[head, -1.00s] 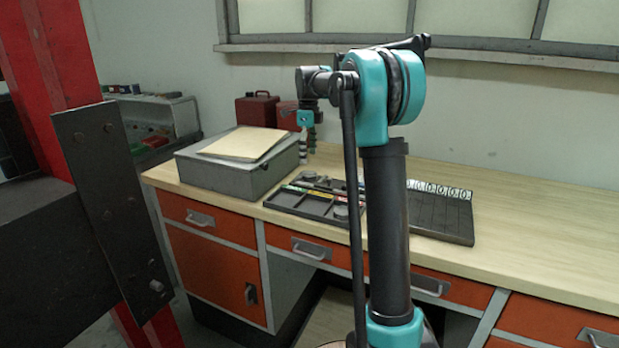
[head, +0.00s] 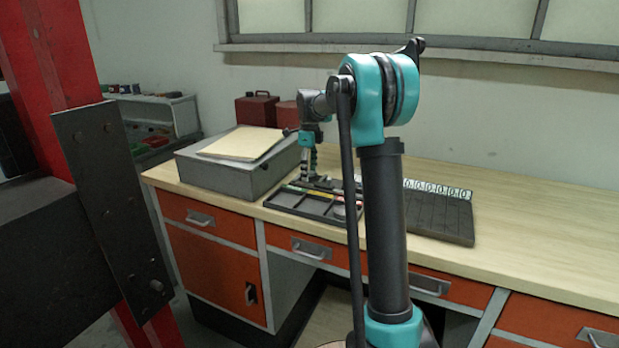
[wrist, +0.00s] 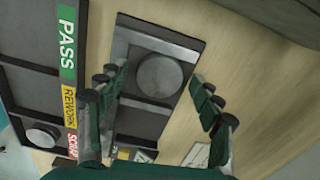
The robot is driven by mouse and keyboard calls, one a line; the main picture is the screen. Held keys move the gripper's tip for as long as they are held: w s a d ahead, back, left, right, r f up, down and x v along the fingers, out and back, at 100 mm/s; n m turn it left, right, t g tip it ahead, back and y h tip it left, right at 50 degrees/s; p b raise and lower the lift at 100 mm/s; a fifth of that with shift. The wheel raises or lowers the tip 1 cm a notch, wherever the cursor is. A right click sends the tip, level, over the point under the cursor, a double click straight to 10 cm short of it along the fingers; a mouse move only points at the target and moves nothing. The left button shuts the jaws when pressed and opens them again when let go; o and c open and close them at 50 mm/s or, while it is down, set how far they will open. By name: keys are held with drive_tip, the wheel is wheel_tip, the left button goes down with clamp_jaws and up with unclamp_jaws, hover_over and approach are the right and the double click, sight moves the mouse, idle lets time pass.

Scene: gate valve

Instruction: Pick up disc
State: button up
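A round grey disc (wrist: 157,76) lies in a dark square recess of the tray (wrist: 122,30), between my fingers as seen in the wrist view. A second grey round piece (wrist: 42,136) lies in another compartment at the lower left of that view. My gripper (wrist: 157,82) is open, with one green-black finger to each side of the disc and nothing between them. In the head view, my gripper (head: 313,165) points down over the back part of the tray (head: 283,202). The height left between fingertips and disc is hard to judge.
PASS (wrist: 66,45), REWORK and SCRAP labels run along the tray dividers. A grey box (head: 225,178) with a pale board on top stands left of the tray. A dark board with numbered tags (head: 440,215) lies to the right. The workbench (head: 540,240) is clear farther right.

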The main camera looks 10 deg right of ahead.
clamp_jaws()
drive_tip(key=shift+r, duration=0.1)
